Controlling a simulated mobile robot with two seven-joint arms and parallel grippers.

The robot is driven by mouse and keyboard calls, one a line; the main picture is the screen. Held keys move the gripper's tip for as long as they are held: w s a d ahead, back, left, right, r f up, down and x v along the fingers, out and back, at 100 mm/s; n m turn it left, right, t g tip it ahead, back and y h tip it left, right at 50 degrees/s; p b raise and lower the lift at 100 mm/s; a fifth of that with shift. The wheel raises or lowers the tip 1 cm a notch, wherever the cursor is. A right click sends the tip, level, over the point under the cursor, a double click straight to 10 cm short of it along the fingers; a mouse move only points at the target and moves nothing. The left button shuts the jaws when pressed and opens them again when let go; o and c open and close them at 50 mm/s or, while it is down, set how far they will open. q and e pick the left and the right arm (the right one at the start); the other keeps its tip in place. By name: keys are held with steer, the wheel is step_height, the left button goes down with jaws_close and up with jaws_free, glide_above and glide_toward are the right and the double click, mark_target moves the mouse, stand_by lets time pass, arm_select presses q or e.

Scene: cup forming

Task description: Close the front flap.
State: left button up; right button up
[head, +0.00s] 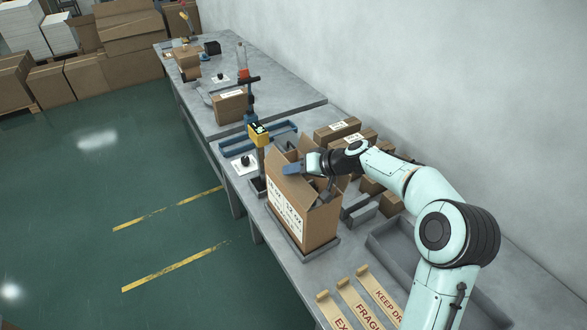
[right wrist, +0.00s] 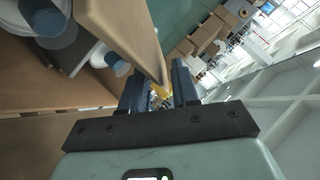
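The open cardboard box (head: 320,224) stands on the grey table in a shallow grey tray, with a printed label on its side. A raised flap (head: 291,192) stands up at its left side; I cannot tell for sure that it is the front flap. My right gripper (head: 292,169) is at the top of the box by this flap. In the right wrist view the right gripper (right wrist: 160,90) has its blue fingers apart. A cardboard flap (right wrist: 122,35) reaches down to the gap between them; contact is unclear. White and blue items (right wrist: 70,45) show inside the box. My left gripper is out of view.
A yellow-headed device (head: 259,135) on a post stands close behind the box. Small cartons (head: 338,130) and grey bins lie to the right, near the wall. Tape strips (head: 380,290) with printed words lie at the front. Green floor is clear at left.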

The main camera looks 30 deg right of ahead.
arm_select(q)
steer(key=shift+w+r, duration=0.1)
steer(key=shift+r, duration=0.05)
arm_select(e)
steer(key=shift+w+a+f, duration=0.2)
steer(key=shift+a+f, duration=0.05)
steer(key=shift+f, duration=0.05)
jaws_close()
steer(key=shift+s+d+f+m+y+b, duration=0.15)
steer(key=shift+s+d+m+y+b, duration=0.1)
steer(key=shift+m+y+b, duration=0.25)
steer(key=shift+w, duration=0.15)
jaws_free()
steer(key=shift+w+f, duration=0.1)
steer(key=shift+w, duration=0.1)
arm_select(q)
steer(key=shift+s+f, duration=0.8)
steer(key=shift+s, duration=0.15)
arm_select(e)
steer(key=shift+s, duration=0.1)
